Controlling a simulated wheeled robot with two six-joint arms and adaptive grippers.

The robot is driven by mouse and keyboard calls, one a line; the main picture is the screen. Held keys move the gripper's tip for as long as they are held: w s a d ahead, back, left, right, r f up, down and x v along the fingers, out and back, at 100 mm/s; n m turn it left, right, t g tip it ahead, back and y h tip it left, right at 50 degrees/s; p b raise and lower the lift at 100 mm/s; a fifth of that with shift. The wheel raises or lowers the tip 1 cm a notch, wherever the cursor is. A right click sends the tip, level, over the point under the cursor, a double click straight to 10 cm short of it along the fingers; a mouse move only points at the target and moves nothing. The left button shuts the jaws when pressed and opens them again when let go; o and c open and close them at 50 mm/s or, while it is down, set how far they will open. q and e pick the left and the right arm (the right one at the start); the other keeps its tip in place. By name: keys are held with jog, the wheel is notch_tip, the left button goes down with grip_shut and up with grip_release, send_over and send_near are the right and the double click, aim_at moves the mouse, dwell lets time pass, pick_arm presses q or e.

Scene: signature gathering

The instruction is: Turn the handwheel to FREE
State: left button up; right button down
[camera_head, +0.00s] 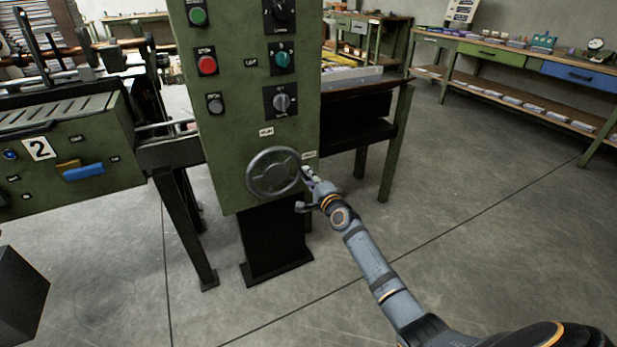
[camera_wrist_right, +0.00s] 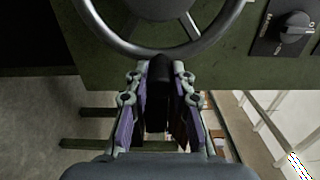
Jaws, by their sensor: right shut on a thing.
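The grey handwheel (camera_head: 272,172) is on the lower front of the green machine column. Its rim and hub also show at the top of the right wrist view (camera_wrist_right: 160,8). My right gripper (camera_head: 306,178) is at the wheel's right edge. In the right wrist view its fingers (camera_wrist_right: 160,95) are shut on a dark handle (camera_wrist_right: 158,82) at the wheel's rim. One small label (camera_head: 266,132) sits above the wheel and another (camera_head: 309,155) at its upper right; their text is too small to read surely. My left gripper is not in view.
The green column (camera_head: 230,110) carries buttons and rotary knobs above the wheel. A green unit marked 2 (camera_head: 70,150) with a blue handle stands at left. A dark table (camera_head: 365,110) is behind the column. The floor at right is clear, with a workbench (camera_head: 500,55) beyond.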

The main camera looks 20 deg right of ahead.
jog(key=shift+f, duration=0.25)
jog(key=c, duration=1.5)
grip_release()
jog(key=o, duration=0.4)
jog(key=shift+a+r, duration=0.1)
jog(key=shift+r, duration=0.05)
jog(key=shift+c, duration=0.2)
jog(key=s, duration=1.2)
jog(key=shift+d, duration=0.25)
